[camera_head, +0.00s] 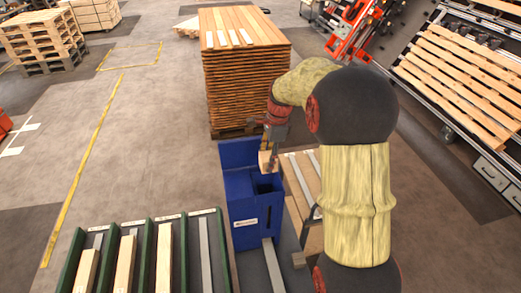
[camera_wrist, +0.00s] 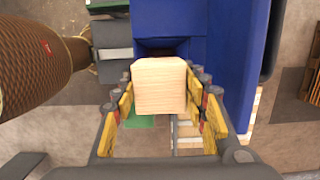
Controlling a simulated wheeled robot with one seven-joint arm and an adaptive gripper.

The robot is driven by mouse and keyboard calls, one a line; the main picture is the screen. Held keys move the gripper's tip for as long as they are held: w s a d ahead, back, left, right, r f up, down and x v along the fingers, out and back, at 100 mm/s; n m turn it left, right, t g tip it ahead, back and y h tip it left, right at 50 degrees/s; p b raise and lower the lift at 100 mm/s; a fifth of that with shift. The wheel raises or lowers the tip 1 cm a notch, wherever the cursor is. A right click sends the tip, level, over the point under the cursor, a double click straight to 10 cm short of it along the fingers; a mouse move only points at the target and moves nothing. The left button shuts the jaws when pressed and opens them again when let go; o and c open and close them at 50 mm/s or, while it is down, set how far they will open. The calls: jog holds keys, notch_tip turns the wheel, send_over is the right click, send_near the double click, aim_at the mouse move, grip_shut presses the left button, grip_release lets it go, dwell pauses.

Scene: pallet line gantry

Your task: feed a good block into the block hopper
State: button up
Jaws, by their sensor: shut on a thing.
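My gripper (camera_head: 268,150) is shut on a pale wooden block (camera_head: 266,161), just above the blue block hopper (camera_head: 240,211). In the wrist view the block (camera_wrist: 159,86) sits between the yellow finger pads of my gripper (camera_wrist: 160,100). The hopper (camera_wrist: 230,60) shows behind it there, with a dark opening partly hidden by the block. In the head view the hopper's dark opening lies below and slightly left of the block. I cannot tell whether the block touches the hopper.
A green rack (camera_head: 72,262) with several lanes holding wooden pieces stands left of the hopper. A tall stack of boards (camera_head: 245,90) stands behind the hopper. A bench with boards (camera_head: 307,215) is at its right. Open floor (camera_head: 140,150) lies to the left.

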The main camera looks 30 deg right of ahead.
jog(key=shift+w, duration=0.35)
jog(key=shift+f+b, duration=1.8)
jog(key=shift+f, duration=0.65)
jog(key=shift+f+b, duration=1.45)
jog(key=shift+f, duration=1.8)
jog(key=shift+s+f+b, duration=0.1)
jog(key=shift+f+b, duration=0.2)
jog(key=shift+f, duration=0.7)
jog(key=o, duration=1.2)
jog(key=shift+o, duration=0.2)
jog(key=r, duration=0.4)
jog(key=d+r, duration=0.1)
jog(key=r, duration=0.6)
jog(key=shift+s+d+r, duration=0.2)
jog(key=shift+d+r, duration=0.1)
jog(key=shift+r, duration=0.1)
